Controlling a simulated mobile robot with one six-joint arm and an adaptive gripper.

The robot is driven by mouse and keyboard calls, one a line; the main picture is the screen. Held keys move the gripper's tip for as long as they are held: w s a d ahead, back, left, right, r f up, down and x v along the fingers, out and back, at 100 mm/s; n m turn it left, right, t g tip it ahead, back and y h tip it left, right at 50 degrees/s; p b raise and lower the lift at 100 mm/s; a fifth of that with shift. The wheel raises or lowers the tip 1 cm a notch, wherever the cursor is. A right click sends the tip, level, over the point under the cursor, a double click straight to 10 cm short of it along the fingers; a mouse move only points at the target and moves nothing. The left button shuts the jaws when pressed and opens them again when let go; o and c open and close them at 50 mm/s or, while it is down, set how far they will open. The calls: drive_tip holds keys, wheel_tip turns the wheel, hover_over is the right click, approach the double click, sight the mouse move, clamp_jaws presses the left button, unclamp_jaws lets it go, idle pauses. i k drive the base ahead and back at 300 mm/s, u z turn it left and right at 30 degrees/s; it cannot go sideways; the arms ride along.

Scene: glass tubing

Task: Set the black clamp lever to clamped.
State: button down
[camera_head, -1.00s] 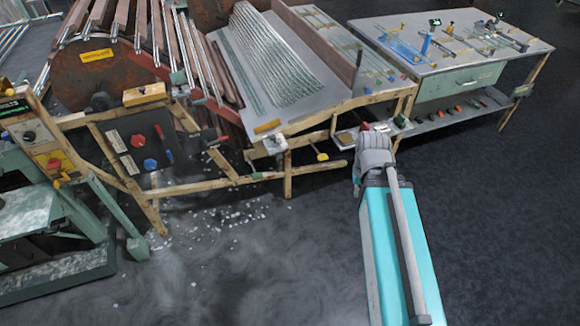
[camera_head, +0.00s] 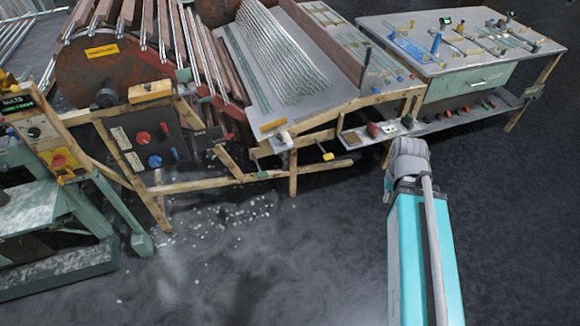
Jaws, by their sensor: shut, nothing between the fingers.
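The black clamp lever cannot be told for sure at this size.
A sloped table (camera_head: 228,62) holds rows of glass tubes (camera_head: 285,60). A control panel (camera_head: 143,140) with red and blue knobs stands at left. A low shelf (camera_head: 352,139) carries a red part. White shards (camera_head: 215,220) litter the floor. Open floor lies right of my arm.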

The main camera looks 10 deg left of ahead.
sight(285, 155)
drive_tip(key=z, duration=0.05)
drive_tip(key=i, duration=1)
drive_tip(key=u, duration=0.05)
